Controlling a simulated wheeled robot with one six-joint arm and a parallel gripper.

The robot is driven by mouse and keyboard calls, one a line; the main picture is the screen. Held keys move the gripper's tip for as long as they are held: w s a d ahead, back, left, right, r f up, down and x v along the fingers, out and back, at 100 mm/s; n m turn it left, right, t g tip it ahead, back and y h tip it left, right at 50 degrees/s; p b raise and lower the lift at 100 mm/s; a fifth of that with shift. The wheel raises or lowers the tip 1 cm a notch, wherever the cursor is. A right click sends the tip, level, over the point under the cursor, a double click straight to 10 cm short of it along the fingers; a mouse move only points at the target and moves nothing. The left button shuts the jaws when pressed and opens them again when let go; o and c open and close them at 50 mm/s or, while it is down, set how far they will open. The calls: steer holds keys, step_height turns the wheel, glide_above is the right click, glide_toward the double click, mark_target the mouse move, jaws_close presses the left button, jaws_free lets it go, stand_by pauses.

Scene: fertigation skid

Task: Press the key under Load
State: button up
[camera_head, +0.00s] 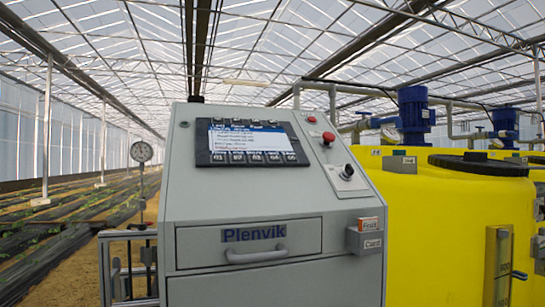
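A dark control panel (203,150) with a lit white screen (250,140) is set in the sloped top of a grey cabinet. A row of small dark keys (256,158) runs along the panel's lower edge, with small white labels by them. One label towards the right of that row seems to read Load, but the lettering is too small to be sure. More small labels (250,126) run above the screen. My gripper is not in view, and nothing covers the panel.
The grey cabinet (250,205) has a Plenvik drawer with a handle (256,255). A red button (328,138) and a key switch (347,172) sit right of the panel. Tags reading Fruit (368,224) and Card (372,244) are on its right side. A yellow tank (430,220) stands right.

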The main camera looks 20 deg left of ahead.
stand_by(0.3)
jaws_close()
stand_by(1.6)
